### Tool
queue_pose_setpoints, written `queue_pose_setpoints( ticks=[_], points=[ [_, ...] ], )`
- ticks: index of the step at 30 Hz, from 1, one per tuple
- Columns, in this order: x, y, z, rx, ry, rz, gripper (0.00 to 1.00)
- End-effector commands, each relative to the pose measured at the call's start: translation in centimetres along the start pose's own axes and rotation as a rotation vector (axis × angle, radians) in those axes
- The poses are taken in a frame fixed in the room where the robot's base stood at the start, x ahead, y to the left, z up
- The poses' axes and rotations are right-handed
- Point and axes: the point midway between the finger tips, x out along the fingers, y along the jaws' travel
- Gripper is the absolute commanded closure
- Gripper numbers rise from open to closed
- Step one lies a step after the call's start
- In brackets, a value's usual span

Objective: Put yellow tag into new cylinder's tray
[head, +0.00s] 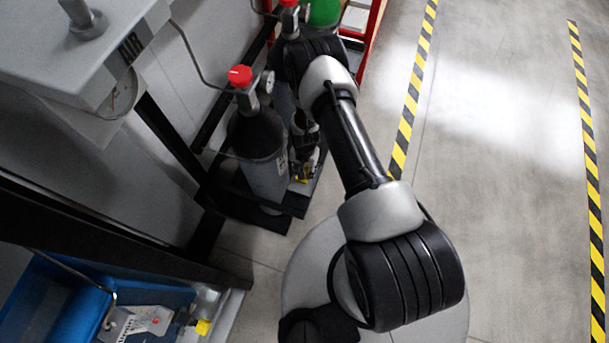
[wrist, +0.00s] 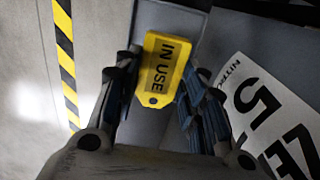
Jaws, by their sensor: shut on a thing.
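The yellow tag (wrist: 163,68), printed "IN USE" with a hole at one end, sits between the fingers of my gripper (wrist: 158,80) in the wrist view. My gripper (head: 304,150) is shut on it and points down beside a grey cylinder (head: 263,160) with a red cap. A small yellow bit of the tag (head: 304,180) shows under the fingers in the head view. The cylinder stands on a dark low tray (head: 270,221). In the wrist view the cylinder's white label (wrist: 265,115) is close on the right. I cannot tell whether the tag touches the tray.
Another red-capped cylinder (head: 289,22) stands behind, partly hidden by my arm, with a green one (head: 322,12) near a red frame (head: 374,30). A blue bin (head: 55,305) is at lower left, near another yellow piece (head: 203,327). The floor right of the tray is clear.

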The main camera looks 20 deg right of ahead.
Motion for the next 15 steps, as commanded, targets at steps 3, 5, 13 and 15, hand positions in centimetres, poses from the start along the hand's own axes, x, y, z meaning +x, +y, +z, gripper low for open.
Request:
queue_pose_setpoints(
  ticks=[3,5,13,15],
  points=[
    [1.1,0.0,0.1,0.000,-0.001,0.001,0.84],
    [2.1,0.1,0.1,0.000,-0.001,0.001,0.84],
    [4.2,0.0,0.0,0.000,0.000,0.000,0.84],
    [4.2,0.0,0.0,0.000,0.000,0.000,0.84]
  ],
)
